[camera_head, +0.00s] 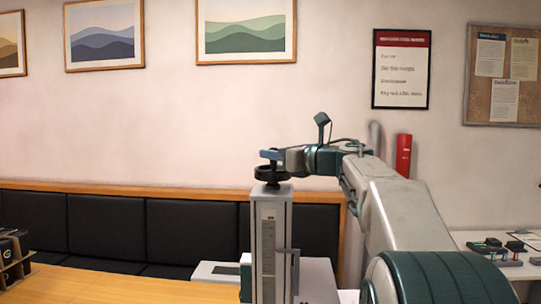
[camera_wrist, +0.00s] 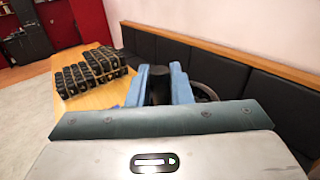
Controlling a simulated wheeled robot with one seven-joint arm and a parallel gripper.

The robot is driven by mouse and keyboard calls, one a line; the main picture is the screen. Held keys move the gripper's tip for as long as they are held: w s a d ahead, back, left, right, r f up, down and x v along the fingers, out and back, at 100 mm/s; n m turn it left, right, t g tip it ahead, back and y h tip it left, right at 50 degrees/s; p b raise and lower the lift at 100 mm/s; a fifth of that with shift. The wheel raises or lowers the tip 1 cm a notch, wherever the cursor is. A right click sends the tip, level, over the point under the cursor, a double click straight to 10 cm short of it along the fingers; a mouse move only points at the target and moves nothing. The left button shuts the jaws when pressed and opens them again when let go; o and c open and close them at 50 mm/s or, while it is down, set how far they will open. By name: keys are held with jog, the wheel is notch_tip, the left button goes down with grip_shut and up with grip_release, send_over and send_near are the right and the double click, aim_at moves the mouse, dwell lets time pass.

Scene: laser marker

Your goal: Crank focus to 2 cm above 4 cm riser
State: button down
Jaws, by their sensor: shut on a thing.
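The laser marker's column (camera_head: 268,240) stands upright in the middle of the head view, with a ruled scale on its front. A black handwheel crank (camera_head: 272,172) sits on top of the column. My gripper (camera_head: 270,155) is at the top of the crank, its blue fingers shut on the crank's knob. In the wrist view the blue fingers (camera_wrist: 160,88) close on the dark knob (camera_wrist: 158,90), and part of the wheel rim (camera_wrist: 203,92) shows to their right. The riser and the laser's focus point are not clearly visible.
A pale machine body (camera_head: 315,280) is beside the column. A wooden table (camera_head: 100,285) bears dark racked items (camera_head: 12,255), also in the wrist view (camera_wrist: 95,70). A black padded bench (camera_head: 110,228) lines the wall. A side table (camera_head: 500,262) with small items is at right.

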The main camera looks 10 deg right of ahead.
jog(key=n+g+y, duration=0.1)
jog(key=d+n+g+y+p, duration=0.1)
jog(key=g+y, duration=0.1)
jog(key=shift+w+r+n, duration=0.1)
jog(key=shift+n, duration=0.3)
jog(key=n+g+y+p, duration=0.1)
jog(key=g, duration=0.1)
jog(key=n+g+y+p, duration=0.1)
jog(key=shift+d+r+n+g+y, duration=0.1)
jog(key=shift+d+n+g+y, duration=0.2)
jog(key=shift+d+n+g, duration=0.1)
jog(key=n+g+p, duration=0.1)
jog(key=n+g+y+p, duration=0.1)
jog(key=g+p, duration=0.1)
jog(key=shift+w+d+r+g, duration=0.1)
jog(key=shift+w+d+g, duration=0.1)
jog(key=shift+g, duration=0.1)
jog(key=n+g+p, duration=0.3)
jog(key=g, duration=0.1)
jog(key=shift+w+d+y+p, duration=0.15)
jog(key=shift+d+y+p, duration=0.1)
jog(key=shift+y+p, duration=0.05)
jog(key=shift+n+g+p, duration=0.3)
jog(key=shift+g, duration=0.2)
jog(key=c, duration=1.4)
grip_release()
jog(key=shift+f, duration=0.25)
jog(key=shift+o, duration=0.2)
jog(key=shift+f+b, duration=0.1)
jog(key=shift+b, duration=0.2)
